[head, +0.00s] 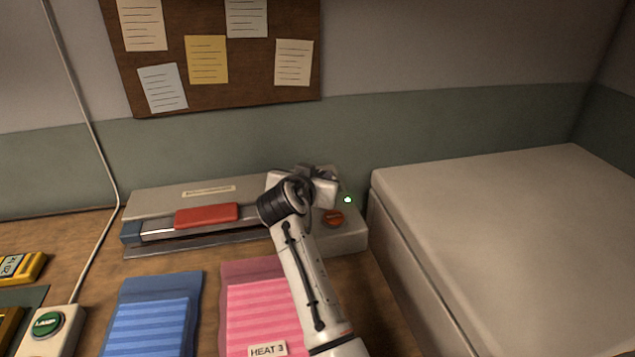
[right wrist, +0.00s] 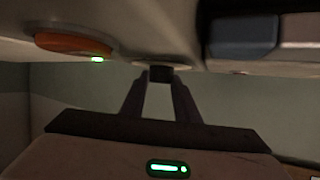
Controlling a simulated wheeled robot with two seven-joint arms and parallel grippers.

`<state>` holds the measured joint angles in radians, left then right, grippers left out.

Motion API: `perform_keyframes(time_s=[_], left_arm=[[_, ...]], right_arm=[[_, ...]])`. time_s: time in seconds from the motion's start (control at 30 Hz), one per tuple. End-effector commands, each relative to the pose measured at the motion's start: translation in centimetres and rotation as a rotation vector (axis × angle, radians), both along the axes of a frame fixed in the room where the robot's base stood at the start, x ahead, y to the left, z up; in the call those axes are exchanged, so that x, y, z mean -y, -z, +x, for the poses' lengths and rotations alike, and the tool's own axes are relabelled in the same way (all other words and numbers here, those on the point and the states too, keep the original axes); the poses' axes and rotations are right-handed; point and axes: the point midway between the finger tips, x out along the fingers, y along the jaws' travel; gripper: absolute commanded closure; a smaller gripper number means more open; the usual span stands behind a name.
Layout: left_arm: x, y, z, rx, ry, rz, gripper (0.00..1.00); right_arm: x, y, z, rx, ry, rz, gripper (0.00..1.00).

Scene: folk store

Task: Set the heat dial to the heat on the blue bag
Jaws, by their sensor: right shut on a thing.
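The heat sealer (head: 345,241) stands at the back of the desk, with a red handle pad (head: 207,215), an orange button (head: 333,219) and a lit green lamp (head: 347,199). My right gripper (head: 320,180) is over its right part. In the right wrist view its fingers (right wrist: 160,82) are closed around a small dark knob (right wrist: 160,73), which seems to be the heat dial; its scale and pointer are not readable. The blue bag (head: 150,325) lies at the front left; no heat label shows on its visible part. My left gripper is not in view.
A pink bag (head: 258,310) labelled HEAT 3 lies right of the blue one, partly behind my right arm. A green LAMP button box (head: 47,325) and a yellow item (head: 22,267) are at the left. A large pale box (head: 510,230) bounds the right side.

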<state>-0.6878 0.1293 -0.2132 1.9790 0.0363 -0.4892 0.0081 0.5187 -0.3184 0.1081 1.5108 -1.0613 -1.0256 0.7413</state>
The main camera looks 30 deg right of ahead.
Motion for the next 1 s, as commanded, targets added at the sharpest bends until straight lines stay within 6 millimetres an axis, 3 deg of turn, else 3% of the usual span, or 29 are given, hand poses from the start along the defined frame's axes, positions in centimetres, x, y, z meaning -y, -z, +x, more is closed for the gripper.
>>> perform_keyframes(time_s=[0.37,0.4,0.5,0.83,1.0], left_arm=[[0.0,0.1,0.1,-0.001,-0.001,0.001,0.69],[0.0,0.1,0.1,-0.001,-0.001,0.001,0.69],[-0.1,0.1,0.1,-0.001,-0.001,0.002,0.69],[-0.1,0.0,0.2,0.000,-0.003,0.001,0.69],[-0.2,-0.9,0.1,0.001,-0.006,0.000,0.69]], right_arm=[[-0.1,0.0,0.0,0.000,0.004,0.001,0.94],[-0.1,0.0,0.0,0.000,0.004,0.001,0.70],[-0.1,0.0,0.0,0.000,0.003,0.000,0.53],[0.0,-0.2,0.0,0.000,0.004,-0.001,0.53],[0.0,-1.4,0.0,0.001,0.005,0.000,0.53]])
